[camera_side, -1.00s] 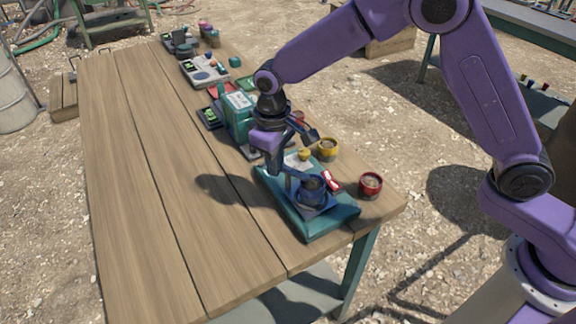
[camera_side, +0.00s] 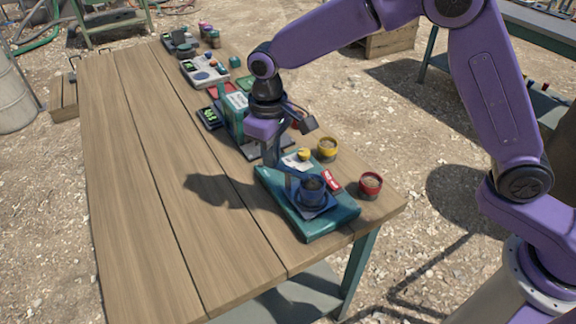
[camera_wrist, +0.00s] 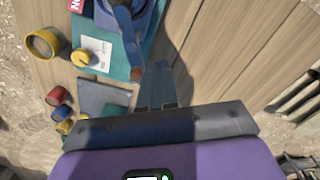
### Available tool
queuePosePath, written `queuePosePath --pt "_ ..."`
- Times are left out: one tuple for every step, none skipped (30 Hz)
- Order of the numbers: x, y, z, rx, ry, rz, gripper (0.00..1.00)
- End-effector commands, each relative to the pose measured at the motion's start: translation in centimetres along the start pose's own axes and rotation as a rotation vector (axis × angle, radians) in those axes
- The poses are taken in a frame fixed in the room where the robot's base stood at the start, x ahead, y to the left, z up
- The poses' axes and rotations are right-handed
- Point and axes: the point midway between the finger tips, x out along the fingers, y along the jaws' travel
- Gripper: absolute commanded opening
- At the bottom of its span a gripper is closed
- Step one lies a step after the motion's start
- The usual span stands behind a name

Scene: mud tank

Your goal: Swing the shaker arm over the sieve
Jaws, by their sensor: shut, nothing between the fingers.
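The shaker is a teal base (camera_side: 328,226) near the table's front right corner, with a blue cup-like part (camera_side: 312,190), apparently the sieve. A blue arm (camera_side: 290,172) runs beside the cup toward my fingers. In the wrist view the blue arm (camera_wrist: 128,35) ends in a reddish tip, and the cup (camera_wrist: 146,20) is cut off by the top edge. Whether the arm lies over the cup is unclear. My gripper (camera_side: 270,162) is shut and empty, upright at the base's back left edge. In the wrist view my fingertips (camera_wrist: 157,72) are close to the arm's tip; contact cannot be told.
A yellow knob (camera_side: 304,154) sits on the teal base. A yellow cup (camera_side: 327,149) and a red cup (camera_side: 370,185) stand to its right. The table's left side (camera_side: 130,190) is clear.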

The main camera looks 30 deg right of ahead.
Motion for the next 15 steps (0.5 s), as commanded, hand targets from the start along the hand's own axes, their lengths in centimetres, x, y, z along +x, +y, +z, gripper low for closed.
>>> queuePosePath --pt "-0.4 0.0 0.0 0.0 0.002 0.0 0.0" --pt "-0.7 0.0 0.0 0.0 0.002 0.0 0.0" --pt "-0.9 0.0 0.0 -0.001 0.003 0.0 0.0" --pt "-1.1 0.0 0.0 -0.001 0.002 0.0 0.0" --pt "-1.3 0.0 0.0 -0.001 0.001 0.0 0.0" --pt "-1.6 -0.1 0.0 -0.001 0.001 0.0 0.0" --pt "-1.8 -0.1 0.0 -0.001 0.001 0.0 0.0" --pt "-2.0 -0.1 0.0 -0.001 0.002 0.0 0.0" --pt "-2.3 -0.1 0.0 -0.001 0.002 0.0 0.0" --pt "-2.5 -0.1 0.0 -0.001 0.002 0.0 0.0" --pt "-2.7 -0.1 0.0 -0.001 0.002 0.0 0.0" --pt "-2.9 0.0 0.0 -0.001 0.002 0.0 0.0" --pt "-3.1 0.0 0.0 -0.001 0.002 0.0 0.0" --pt "-3.2 0.0 0.0 -0.001 0.002 0.0 0.0" --pt "-3.4 0.0 0.0 -0.001 0.0 0.0 0.0"
